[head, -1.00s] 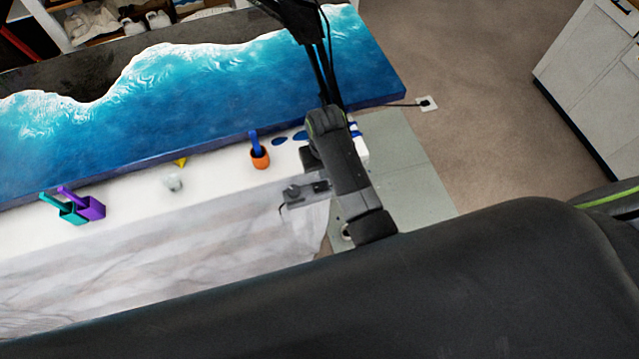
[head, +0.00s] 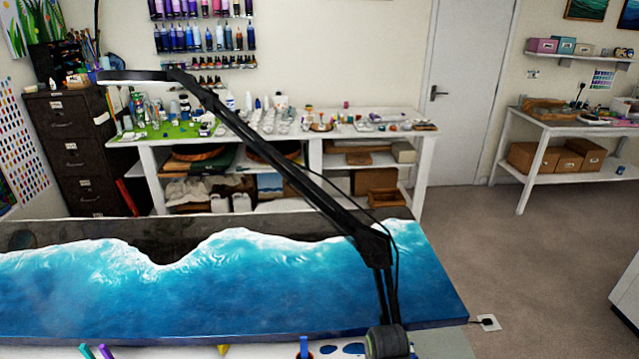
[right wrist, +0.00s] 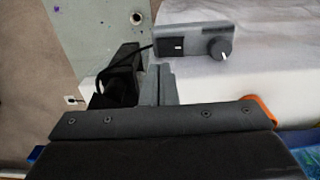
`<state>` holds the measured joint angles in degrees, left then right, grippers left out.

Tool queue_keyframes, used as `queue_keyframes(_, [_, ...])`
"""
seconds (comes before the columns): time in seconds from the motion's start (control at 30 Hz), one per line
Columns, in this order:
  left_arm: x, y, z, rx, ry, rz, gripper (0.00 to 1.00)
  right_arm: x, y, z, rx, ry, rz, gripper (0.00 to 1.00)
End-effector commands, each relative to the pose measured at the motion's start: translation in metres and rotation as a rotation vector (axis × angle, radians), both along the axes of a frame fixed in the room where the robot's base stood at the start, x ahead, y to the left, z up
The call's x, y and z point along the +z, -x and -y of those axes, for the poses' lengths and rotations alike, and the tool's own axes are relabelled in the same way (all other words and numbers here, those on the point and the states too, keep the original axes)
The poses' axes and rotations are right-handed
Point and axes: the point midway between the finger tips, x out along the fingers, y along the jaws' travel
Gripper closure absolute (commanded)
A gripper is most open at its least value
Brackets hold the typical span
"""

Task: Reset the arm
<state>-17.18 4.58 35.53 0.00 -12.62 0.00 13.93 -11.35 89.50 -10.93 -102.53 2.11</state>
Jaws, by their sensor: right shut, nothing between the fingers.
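My right gripper (right wrist: 162,76) shows in the right wrist view. Its narrow grey fingers are shut with nothing between them. Just past the tips is a grey control box (right wrist: 185,36) with a dark rocker switch and a round knob. I cannot tell whether the tips touch it. A black jointed lamp (head: 290,175) rises over the blue resin tabletop (head: 230,300) in the head view, its long head reaching left. My left gripper is out of view.
A white bench (head: 350,150) crowded with bottles and cups stands behind the tabletop, beside a filing cabinet (head: 75,150). An orange cup (right wrist: 262,108) is partly hidden in the wrist view. Carpet (head: 540,250) at the right is clear.

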Motion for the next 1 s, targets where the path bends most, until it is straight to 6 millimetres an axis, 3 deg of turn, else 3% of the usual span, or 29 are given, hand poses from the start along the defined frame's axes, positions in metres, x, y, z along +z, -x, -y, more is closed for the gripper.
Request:
queue_keyframes(0.17, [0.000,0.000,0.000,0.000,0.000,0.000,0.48,-0.010,0.032,0.038,-0.050,0.012,0.039,1.00])
queue_keyframes(0.27, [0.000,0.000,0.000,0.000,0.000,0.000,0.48,-0.011,0.062,0.068,-0.084,0.027,0.084,1.00])
queue_keyframes(0.4, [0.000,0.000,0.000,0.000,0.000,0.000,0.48,-0.002,0.112,0.109,-0.114,0.061,0.153,1.00])
queue_keyframes(0.5, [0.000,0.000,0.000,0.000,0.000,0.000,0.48,0.011,0.143,0.129,-0.120,0.084,0.197,1.00])
queue_keyframes(0.7, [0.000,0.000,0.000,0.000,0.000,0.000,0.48,0.035,0.184,0.149,-0.110,0.116,0.256,1.00])
queue_keyframes(1.0, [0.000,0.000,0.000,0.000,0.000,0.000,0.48,0.069,0.227,0.163,-0.078,0.146,0.315,1.00])
